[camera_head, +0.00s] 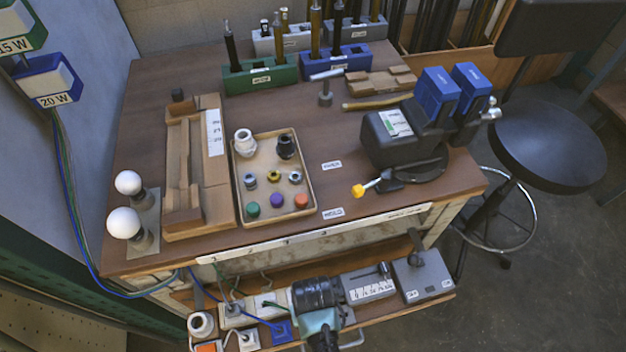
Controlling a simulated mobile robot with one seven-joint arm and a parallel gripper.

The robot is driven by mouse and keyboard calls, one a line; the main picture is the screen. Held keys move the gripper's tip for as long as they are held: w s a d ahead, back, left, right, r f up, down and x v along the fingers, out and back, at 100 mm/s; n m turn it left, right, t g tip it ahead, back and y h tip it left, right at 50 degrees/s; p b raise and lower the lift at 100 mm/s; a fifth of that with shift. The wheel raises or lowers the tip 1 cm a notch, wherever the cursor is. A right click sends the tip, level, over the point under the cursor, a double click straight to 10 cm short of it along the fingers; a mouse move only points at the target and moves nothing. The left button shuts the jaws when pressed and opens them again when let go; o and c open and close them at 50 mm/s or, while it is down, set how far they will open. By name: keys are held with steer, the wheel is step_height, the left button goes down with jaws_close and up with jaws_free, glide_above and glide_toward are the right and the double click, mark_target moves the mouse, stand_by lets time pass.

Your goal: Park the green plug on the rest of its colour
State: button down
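A small green knob-like piece (252,209) sits in the front left of the shallow tan tray (240,205) on the bench. I cannot tell whether it is the green plug. On the lower shelf, thin green and blue cables run among white blocks (233,316), a blue block (281,333) and an orange-topped block (207,346). No green rest can be made out there. A green stand (262,78) with upright rods is at the back of the bench. My arm reaches in at the bottom centre, over the shelf. Its dark end hides the fingers and what is under it.
The tray also holds purple and orange pieces and several fittings. A black machine (395,140) with blue blocks stands at the right of the bench. Two white bulbs (124,222) stand at the left. Grey boxes (422,275) fill the shelf's right. A stool (548,147) stands beside the bench.

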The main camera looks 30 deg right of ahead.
steer(key=shift+f, duration=0.35)
stand_by(0.9)
steer(key=shift+c, duration=2.1)
jaws_free()
steer(key=shift+r, duration=0.15)
step_height(320, 180, up, 13)
steer(key=p, duration=0.2)
steer(key=shift+p, duration=0.3)
